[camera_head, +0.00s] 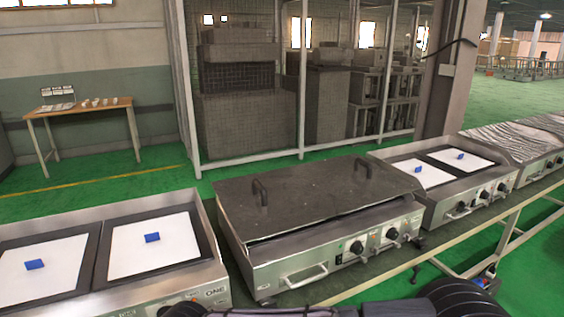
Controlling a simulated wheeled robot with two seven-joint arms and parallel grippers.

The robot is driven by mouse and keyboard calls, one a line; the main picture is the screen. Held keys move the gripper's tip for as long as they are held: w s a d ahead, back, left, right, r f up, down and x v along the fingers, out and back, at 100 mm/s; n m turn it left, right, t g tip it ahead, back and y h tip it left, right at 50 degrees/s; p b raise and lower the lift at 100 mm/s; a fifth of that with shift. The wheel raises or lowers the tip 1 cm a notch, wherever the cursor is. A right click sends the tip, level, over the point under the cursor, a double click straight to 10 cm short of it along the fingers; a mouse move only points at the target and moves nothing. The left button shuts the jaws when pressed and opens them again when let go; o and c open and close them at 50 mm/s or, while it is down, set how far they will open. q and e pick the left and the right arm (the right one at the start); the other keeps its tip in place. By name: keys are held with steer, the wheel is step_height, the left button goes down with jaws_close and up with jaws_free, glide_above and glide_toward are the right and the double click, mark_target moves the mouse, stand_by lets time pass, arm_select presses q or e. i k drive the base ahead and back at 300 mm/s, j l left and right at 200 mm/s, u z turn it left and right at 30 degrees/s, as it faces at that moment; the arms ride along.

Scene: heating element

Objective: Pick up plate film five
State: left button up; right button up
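No label reading five is legible, so I cannot tell which piece is plate film five. The near left unit holds two white sheets in dark frames, a left sheet (60,283) and a right sheet (122,254), each with a small blue block on it. The middle unit has a dark flat plate (315,194) with two black handles lying over its top. The right unit holds two more white sheets, a left one (427,180) and a right one (471,165), also with blue blocks. Neither of my grippers shows.
The metal units stand in a row on a long bench (522,199). Wrinkled silvery film (504,140) covers the far right unit. A wooden table (79,107) stands at the back left. A mesh fence (245,120) runs behind. Green floor lies between.

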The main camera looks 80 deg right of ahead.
mark_target(429, 176)
steer(key=z, duration=3.65)
steer(key=k+u, duration=0.35)
steer(key=k+j+u, duration=0.15)
steer(key=k+u, duration=0.2)
steer(key=i+l+u, duration=0.35)
steer(key=l, duration=0.25)
steer(key=i+l+u, duration=0.4)
steer(key=l, duration=0.3)
steer(key=i+l, duration=0.2)
steer(key=l, duration=0.35)
steer(key=i+l, duration=0.2)
steer(key=l, duration=0.3)
steer(key=i+l, duration=0.25)
steer(key=l, duration=0.3)
steer(key=i+l, duration=0.2)
steer(key=l, duration=0.35)
steer(key=i+l, duration=0.2)
steer(key=l, duration=0.3)
steer(key=i+l, duration=0.2)
steer(key=l, duration=0.35)
steer(key=i+l, duration=0.25)
steer(key=l, duration=0.25)
steer(key=i+l, duration=0.2)
steer(key=l, duration=0.35)
